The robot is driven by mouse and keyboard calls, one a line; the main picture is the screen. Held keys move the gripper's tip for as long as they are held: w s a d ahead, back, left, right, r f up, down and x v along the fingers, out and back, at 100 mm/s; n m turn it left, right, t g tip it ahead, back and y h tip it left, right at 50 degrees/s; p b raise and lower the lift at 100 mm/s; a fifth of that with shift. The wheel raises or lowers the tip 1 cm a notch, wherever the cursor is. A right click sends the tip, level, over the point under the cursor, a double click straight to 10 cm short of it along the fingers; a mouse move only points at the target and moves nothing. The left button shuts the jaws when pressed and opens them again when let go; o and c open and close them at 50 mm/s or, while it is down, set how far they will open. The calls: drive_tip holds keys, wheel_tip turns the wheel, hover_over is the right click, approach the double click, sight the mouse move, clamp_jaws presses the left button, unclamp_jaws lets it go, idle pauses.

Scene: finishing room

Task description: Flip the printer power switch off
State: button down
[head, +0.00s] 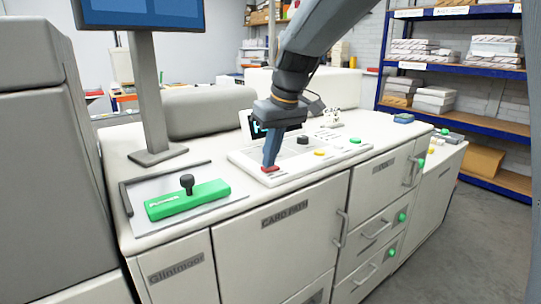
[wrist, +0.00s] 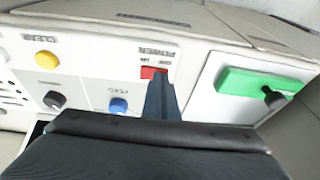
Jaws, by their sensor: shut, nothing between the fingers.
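The printer power switch is a small red rocker (head: 270,169) at the left end of the white control panel (head: 243,158) on the printer's top. In the wrist view the red switch (wrist: 150,73) sits beside the POWER label, partly covered by my fingers. My gripper (head: 268,163) is shut and empty, pointing down with its tips at the switch. In the wrist view my gripper (wrist: 158,82) overlaps the switch's right part. I cannot tell for sure whether the tips touch it or which way the rocker is tilted.
A green block with a black knob (head: 188,200) lies on a grey plate left of the panel. A blue knob (wrist: 118,105), a black knob (wrist: 54,99) and a yellow button (wrist: 47,59) are on the panel. A monitor on a post (head: 148,95) stands at the back left.

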drive_tip(key=shift+s+f, duration=0.1)
drive_tip(key=shift+f, duration=0.2)
drive_tip(key=shift+w+d+r, duration=0.1)
drive_tip(key=shift+w+d, duration=0.35)
drive_tip(key=shift+d, duration=0.15)
drive_tip(key=shift+r+p, duration=0.1)
drive_tip(key=shift+p, duration=0.2)
drive_tip(key=shift+r+p, duration=0.45)
drive_tip(key=shift+r, duration=0.1)
drive_tip(key=r+p, duration=0.2)
drive_tip(key=r, duration=0.1)
drive_tip(key=shift+w+d+r+p, duration=0.1)
drive_tip(key=shift+d+p, duration=0.1)
drive_tip(key=shift+p, duration=0.2)
drive_tip(key=b+v, duration=0.2)
drive_tip(key=v, duration=0.7)
drive_tip(key=shift+r+b, duration=0.3)
drive_tip(key=shift+b, duration=0.1)
drive_tip(key=shift+f, duration=0.1)
